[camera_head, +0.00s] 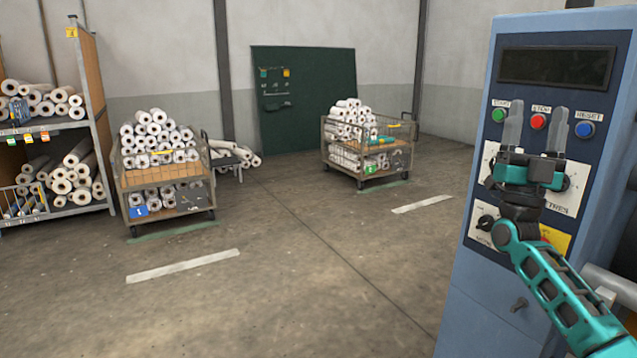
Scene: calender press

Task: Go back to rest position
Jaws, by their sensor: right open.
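My right gripper (535,128) is open and empty, with its two grey fingers pointing up in front of the control panel (480,200) of the blue machine. The fingers stand apart on either side of the red button (538,121). The green button (499,115) is just left of the left finger, and the blue button (585,129) is right of the right finger. Whether a fingertip touches the panel I cannot tell. The gripper body hides part of the white dial plates. My left gripper is not in view.
The blue machine cabinet (465,310) fills the right side. Carts of white rolls stand at the left (167,180) and at the back middle (367,160). A shelf rack (103,120) with rolls is at the far left. The concrete floor (290,270) between is clear.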

